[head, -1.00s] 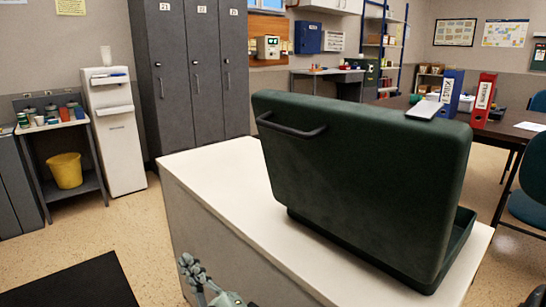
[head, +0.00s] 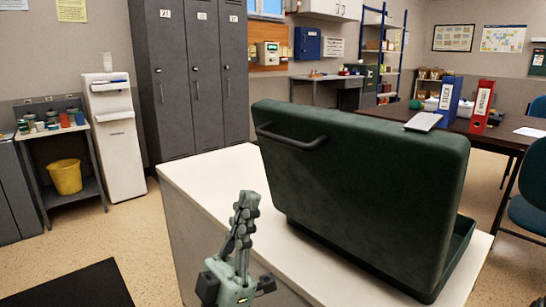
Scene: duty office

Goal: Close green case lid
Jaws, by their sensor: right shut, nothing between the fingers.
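The green case stands on a white-topped counter (head: 205,168), with its dark green lid (head: 365,190) raised and its outer face towards me. A black handle (head: 292,140) is on the lid's left part. The case's lower shell (head: 462,245) shows only at the right and along the bottom; its inside is hidden behind the lid. My right gripper (head: 246,198) is upright at the counter's near edge, left of the lid and apart from it. Its fingers are together and empty. My left gripper is not in view.
A flat light-grey object (head: 424,122) shows at the lid's top edge. Behind are a dark table (head: 510,138) with blue (head: 449,101) and red (head: 481,106) binders, and grey lockers (head: 190,80). The counter top left of the case is clear.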

